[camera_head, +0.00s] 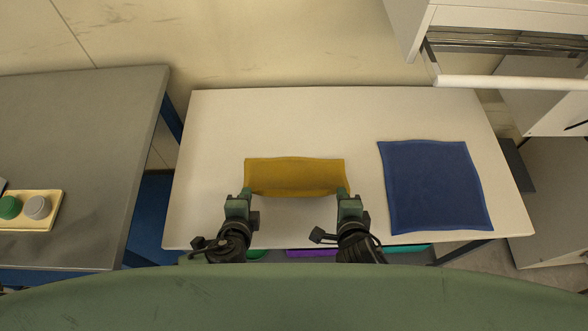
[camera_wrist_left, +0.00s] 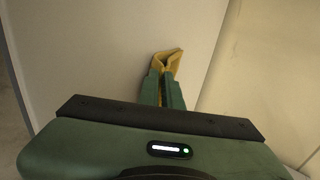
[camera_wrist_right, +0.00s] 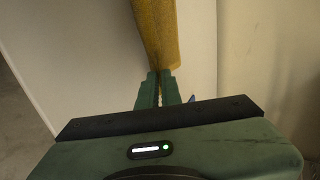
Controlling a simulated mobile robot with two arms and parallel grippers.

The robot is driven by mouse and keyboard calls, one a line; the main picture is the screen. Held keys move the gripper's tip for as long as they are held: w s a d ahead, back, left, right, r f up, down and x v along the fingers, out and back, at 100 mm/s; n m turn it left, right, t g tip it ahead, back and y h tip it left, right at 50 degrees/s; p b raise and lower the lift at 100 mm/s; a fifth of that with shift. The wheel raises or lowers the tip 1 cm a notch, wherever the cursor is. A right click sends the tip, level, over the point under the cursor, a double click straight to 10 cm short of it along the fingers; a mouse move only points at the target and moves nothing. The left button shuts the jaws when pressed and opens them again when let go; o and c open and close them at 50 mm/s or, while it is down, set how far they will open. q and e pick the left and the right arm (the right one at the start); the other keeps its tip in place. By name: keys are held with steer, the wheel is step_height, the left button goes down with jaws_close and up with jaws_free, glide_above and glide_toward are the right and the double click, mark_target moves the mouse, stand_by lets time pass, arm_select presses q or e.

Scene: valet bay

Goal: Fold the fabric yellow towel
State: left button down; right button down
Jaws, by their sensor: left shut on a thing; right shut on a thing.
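The yellow towel (camera_head: 293,175) lies on the white table in front of me, with its near edge lifted and curved between my grippers. My left gripper (camera_head: 243,193) is shut on its near left corner; in the left wrist view the gripper (camera_wrist_left: 165,75) pinches a folded bit of the towel (camera_wrist_left: 168,60). My right gripper (camera_head: 343,192) is shut on its near right corner; in the right wrist view the towel (camera_wrist_right: 158,30) extends away from the fingertips (camera_wrist_right: 160,74). The exact layering of the towel is hard to tell.
A blue towel (camera_head: 435,186) lies flat to the right on the white table (camera_head: 270,115). A grey table (camera_head: 80,120) with a tray (camera_head: 50,196) stands at left. A white cabinet with an open drawer (camera_head: 510,82) overhangs the back right. The table behind the yellow towel is clear.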

arm_select(q)
steer(key=c, duration=1.3)
jaws_free()
arm_select(e)
steer(key=c, duration=1.3)
jaws_free()
arm_select(q)
steer(key=s+r, duration=0.2)
steer(key=r, duration=0.1)
steer(key=s+r, duration=0.2)
steer(key=r, duration=0.1)
steer(key=s+r, duration=0.2)
steer(key=r, duration=0.1)
arm_select(e)
steer(key=s+r, duration=0.2)
steer(key=r, duration=0.1)
steer(key=s+r, duration=0.2)
steer(key=r, duration=0.1)
steer(key=s+r, duration=0.2)
steer(key=r, duration=0.1)
